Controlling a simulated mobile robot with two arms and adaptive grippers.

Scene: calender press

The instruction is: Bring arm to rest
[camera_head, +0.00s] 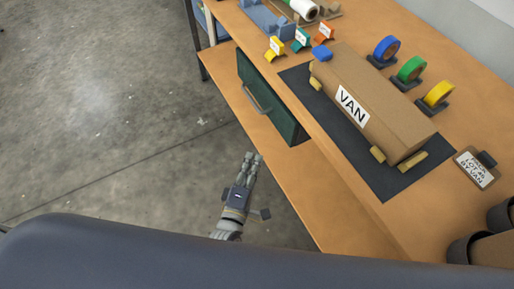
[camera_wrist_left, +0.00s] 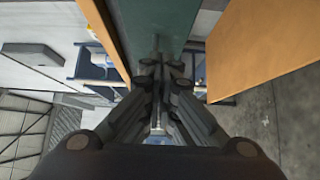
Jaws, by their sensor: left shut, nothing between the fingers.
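My left gripper (camera_head: 253,160) is shut and empty in the head view. It hangs over the grey floor beside the bench's left edge, below the green drawer front. In the left wrist view its fingers (camera_wrist_left: 160,65) are closed together and point toward a green panel (camera_wrist_left: 155,25). No object shows between them. My right gripper is in neither view.
The wooden bench (camera_head: 300,190) has a green drawer (camera_head: 268,100) with a handle. On top are a cardboard box labelled VAN (camera_head: 370,105) on a dark mat (camera_head: 385,185), tape rolls (camera_head: 411,68), small coloured labelled holders (camera_head: 300,38) and a clipboard (camera_head: 477,170). The floor at left is clear.

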